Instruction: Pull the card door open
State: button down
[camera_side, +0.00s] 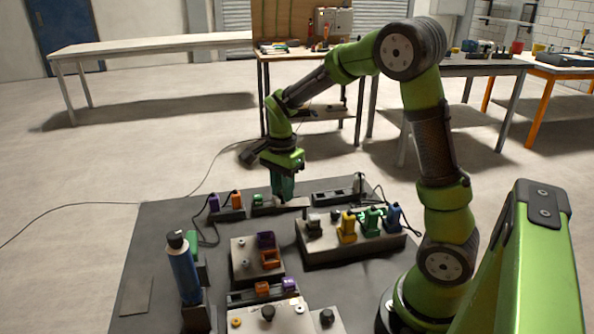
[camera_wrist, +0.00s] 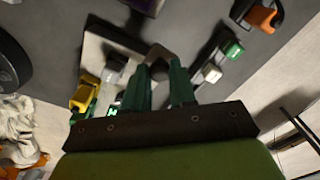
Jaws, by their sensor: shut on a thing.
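My gripper (camera_side: 283,198) points down at the back of the dark mat, at a low strip with a pale bar (camera_side: 291,204). In the wrist view its two green fingers (camera_wrist: 160,82) are close together around a small dark, rounded piece (camera_wrist: 159,68) with a grey-brown end. The fingers are shut on this piece. I cannot tell for sure that it is the card door's handle. The door panel itself is not clear in either view, and the fingers hide part of the spot.
A block with yellow (camera_side: 348,228), green (camera_side: 371,220) and blue (camera_side: 393,217) pieces stands front right of my gripper. A blue bottle (camera_side: 184,268) stands front left. A grey box (camera_side: 245,258) with purple and orange parts is nearer the camera.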

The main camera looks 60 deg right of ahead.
jog(key=shift+w+d+r, duration=0.1)
jog(key=c, duration=0.9)
grip_release()
notch_tip(320, 180, up, 17)
jog(key=shift+f, duration=0.15)
